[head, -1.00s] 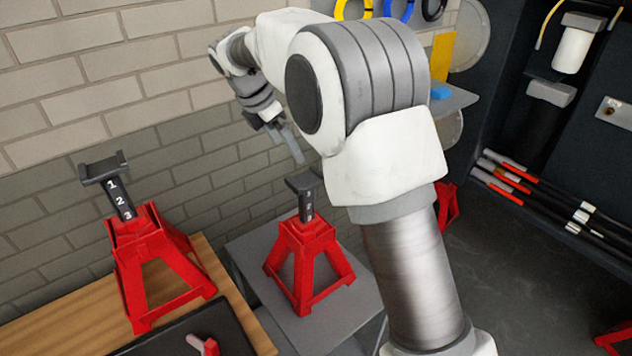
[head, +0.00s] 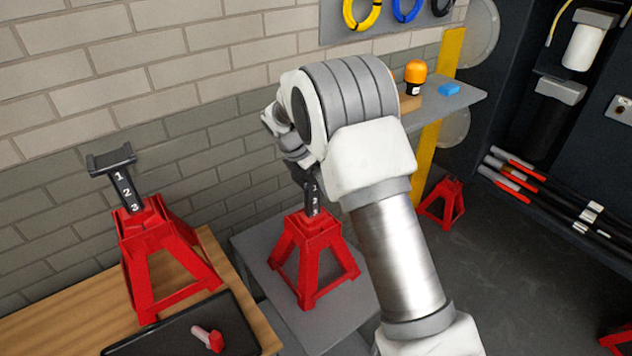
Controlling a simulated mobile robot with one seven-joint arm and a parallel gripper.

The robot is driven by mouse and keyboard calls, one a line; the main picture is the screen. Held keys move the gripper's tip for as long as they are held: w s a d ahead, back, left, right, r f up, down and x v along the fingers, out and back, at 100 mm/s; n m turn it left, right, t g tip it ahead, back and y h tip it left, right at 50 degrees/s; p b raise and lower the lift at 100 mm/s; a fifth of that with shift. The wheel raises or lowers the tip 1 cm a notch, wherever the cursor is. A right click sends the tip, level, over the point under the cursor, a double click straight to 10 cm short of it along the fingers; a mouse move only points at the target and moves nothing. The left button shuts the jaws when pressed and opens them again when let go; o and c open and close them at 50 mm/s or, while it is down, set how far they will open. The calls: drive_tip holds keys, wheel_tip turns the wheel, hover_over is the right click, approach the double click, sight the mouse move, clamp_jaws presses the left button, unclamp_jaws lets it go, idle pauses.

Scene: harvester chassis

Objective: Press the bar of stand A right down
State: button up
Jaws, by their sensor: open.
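Two red stands with black numbered bars stand in front of the wall; I see no letter on either, so I cannot tell which is stand A. The left stand (head: 165,262) is on a wooden bench, its bar (head: 122,182) raised and showing 1, 2 and 3. The middle stand (head: 312,250) is on a grey table, its bar (head: 313,195) also standing up out of the frame. My gripper (head: 299,166) is open, at the top of the middle bar. My arm hides part of it, and I cannot tell whether it touches the bar.
A black tray (head: 240,335) with a red-and-pink tool (head: 208,338) lies on the wooden bench (head: 60,325). A grey shelf (head: 440,100) holds an orange beacon (head: 415,73) and a blue block (head: 449,89). Another red stand (head: 443,205) is on the floor behind my arm.

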drive_tip(key=shift+d+f, duration=0.15)
drive_tip(key=shift+f, duration=0.2)
clamp_jaws()
idle(0.3)
